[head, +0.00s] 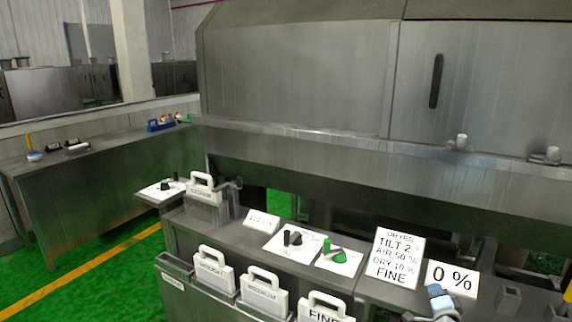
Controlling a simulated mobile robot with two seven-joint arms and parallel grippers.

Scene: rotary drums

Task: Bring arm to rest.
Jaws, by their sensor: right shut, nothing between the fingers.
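My right gripper (441,301) shows small at the bottom edge, right of centre, as a pale blue and grey shape just in front of the 0 % sign. It is shut and holds nothing. It is apart from the white-handled holders at the front of the console. The rest of its arm is mostly cut off by the frame's lower edge. My left gripper is not in view.
The console carries a black knob (292,238), a green knob (327,246), a text sign (396,257) and a 0 % sign (452,279). White-handled holders (264,292) stand along its front. A steel drum housing (300,80) rises behind. Green floor (110,275) is clear at left.

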